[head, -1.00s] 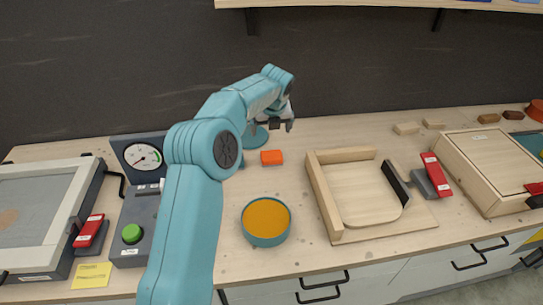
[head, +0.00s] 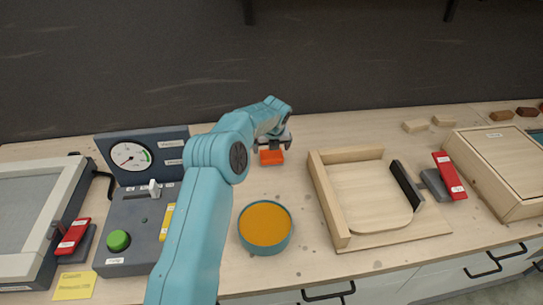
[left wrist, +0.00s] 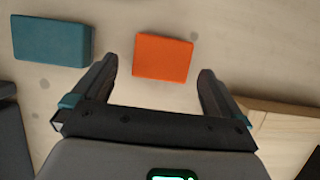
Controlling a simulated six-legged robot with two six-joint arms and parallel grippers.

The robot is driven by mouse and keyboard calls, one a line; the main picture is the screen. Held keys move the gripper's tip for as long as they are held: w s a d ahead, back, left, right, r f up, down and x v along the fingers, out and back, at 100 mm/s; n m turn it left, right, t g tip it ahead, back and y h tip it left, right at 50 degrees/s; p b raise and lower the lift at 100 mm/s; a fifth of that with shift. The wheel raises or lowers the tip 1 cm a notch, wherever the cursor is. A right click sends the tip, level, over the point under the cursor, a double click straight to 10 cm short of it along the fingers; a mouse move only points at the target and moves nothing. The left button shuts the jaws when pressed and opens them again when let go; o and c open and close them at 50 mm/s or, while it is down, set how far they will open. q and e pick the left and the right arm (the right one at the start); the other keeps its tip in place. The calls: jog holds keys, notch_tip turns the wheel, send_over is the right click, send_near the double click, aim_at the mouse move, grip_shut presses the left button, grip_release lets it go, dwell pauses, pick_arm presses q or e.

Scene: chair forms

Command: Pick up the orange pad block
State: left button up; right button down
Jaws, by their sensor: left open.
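The orange pad block (head: 272,157) lies on the wooden worktop, behind the round teal dish. In the left wrist view the orange pad block (left wrist: 162,58) lies just beyond and between the fingertips, apart from both. My left gripper (head: 272,146) is directly above the block in the head view, with its fingers spread to either side. The left wrist view shows its jaws (left wrist: 156,75) open and empty. My right gripper is not in view.
A teal block (left wrist: 52,41) lies left of the orange one. The teal dish with orange filling (head: 265,251) stands in front. A wooden form (head: 330,205) with raised walls stands right. A gauge box (head: 115,195) stands left.

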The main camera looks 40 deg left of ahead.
aim_at(272, 154)
pick_arm(q)
jog(key=shift+w+f, duration=0.25)
jog(key=shift+f, duration=0.05)
jog(key=p+x, duration=0.1)
jog(key=x, duration=0.3)
jog(key=shift+s+f, duration=0.1)
jog(key=shift+f, duration=0.15)
jog(key=shift+w+f, duration=0.25)
jog(key=shift+f, duration=0.1)
jog(key=shift+s, duration=0.15)
jog(key=shift+s+a+r, duration=0.1)
jog(key=shift+c, duration=0.9)
jog(key=c, duration=0.5)
jog(key=shift+c, duration=0.7)
